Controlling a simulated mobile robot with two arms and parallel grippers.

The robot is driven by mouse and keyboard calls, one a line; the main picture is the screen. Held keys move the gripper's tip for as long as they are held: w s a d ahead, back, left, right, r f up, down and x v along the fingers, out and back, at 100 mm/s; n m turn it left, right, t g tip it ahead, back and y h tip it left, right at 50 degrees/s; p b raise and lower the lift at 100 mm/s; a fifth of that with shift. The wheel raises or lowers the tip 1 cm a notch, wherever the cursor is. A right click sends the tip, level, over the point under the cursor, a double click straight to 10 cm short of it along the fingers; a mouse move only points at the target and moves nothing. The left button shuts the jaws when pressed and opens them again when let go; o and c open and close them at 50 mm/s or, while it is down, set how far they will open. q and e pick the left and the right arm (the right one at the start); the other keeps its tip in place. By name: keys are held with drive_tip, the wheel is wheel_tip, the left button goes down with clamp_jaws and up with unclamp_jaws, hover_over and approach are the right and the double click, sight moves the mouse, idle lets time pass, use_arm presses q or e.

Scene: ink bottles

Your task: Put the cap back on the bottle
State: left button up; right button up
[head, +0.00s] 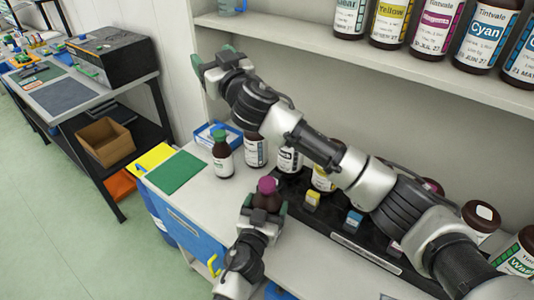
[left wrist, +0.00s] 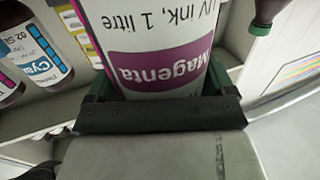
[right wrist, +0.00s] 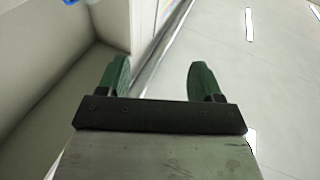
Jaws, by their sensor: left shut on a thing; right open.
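My left gripper (head: 266,207) is shut on a dark bottle with a purple cap (head: 267,185) at its top, near the front edge of the counter. I cannot tell how tightly the cap sits. In the left wrist view the held bottle's white label (left wrist: 155,65) reads Magenta, upside down in the picture, between the green finger pads. My right gripper (head: 212,56) is open and empty, up at the left end of the shelving, well away from the bottle. Its two green fingers stand apart with nothing between them in the right wrist view (right wrist: 158,80).
A green-capped bottle (head: 222,160) stands left of the held bottle, by a green mat (head: 175,172) and a blue tray (head: 204,138). More bottles stand along a black rack (head: 290,186), partly under my right arm.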

drive_tip(key=s+a+r+n+g+y, duration=0.1)
drive_tip(key=s+a+n+g+y, duration=0.2)
drive_tip(key=n, duration=0.7)
drive_tip(key=s+a+r+n+g+y, duration=0.25)
drive_tip(key=n+g+y, duration=0.2)
drive_tip(key=n, duration=0.45)
drive_tip(key=s+a+f+n+g+h, duration=0.1)
drive_tip(key=s+f+n+g, duration=0.3)
drive_tip(key=n, duration=0.6)
drive_tip(key=s+f+n+g+h, duration=0.1)
drive_tip(key=s+f+n+g, duration=0.4)
drive_tip(key=n, duration=0.6)
drive_tip(key=d+f+n+g+h, duration=0.2)
drive_tip(key=d+f+n+h, duration=0.6)
drive_tip(key=n, duration=0.5)
drive_tip(key=d+n+h, duration=0.2)
drive_tip(key=d, duration=0.1)
drive_tip(key=w+d+f+n+t+h, duration=0.1)
drive_tip(key=d+n+h, duration=0.2)
drive_tip(key=w+d+f+n+h, duration=0.1)
drive_tip(key=d+n+h, duration=0.1)
drive_tip(key=n+h, duration=0.1)
drive_tip(key=shift+w+d+f+t, duration=0.1)
drive_tip(key=shift+d+f+t, duration=0.1)
drive_tip(key=shift+d+t, duration=0.2)
drive_tip(key=shift+w+d+n+h, duration=0.1)
drive_tip(key=shift+d+n+h, duration=0.25)
drive_tip(key=shift+d+n, duration=0.15)
